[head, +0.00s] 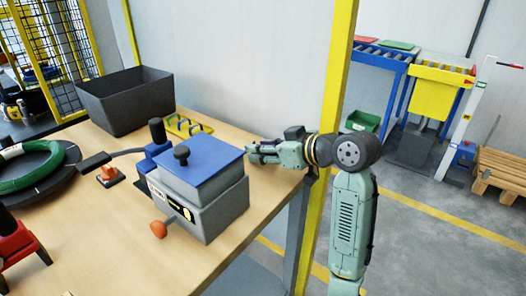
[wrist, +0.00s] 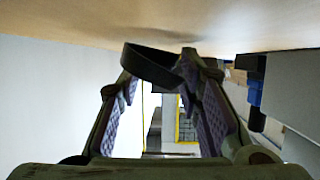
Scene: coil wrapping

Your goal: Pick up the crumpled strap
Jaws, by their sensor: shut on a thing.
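The crumpled strap (wrist: 146,62) shows in the wrist view as a dark curved band. It sits between the fingertips of my gripper (wrist: 160,72), which is shut on it. The tan tabletop (wrist: 70,18) is close by, with a soft shadow near the strap; I cannot tell whether the strap touches it. In the head view my gripper (head: 254,151) reaches in from the right, low over the table's right part, behind and right of the grey box with a blue lid. I cannot make out the strap in the head view.
The blue-lidded grey box (head: 203,188) stands just left of my gripper. A green coil (head: 35,165) lies at left. A yellow post (head: 335,90) rises by the table's right end.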

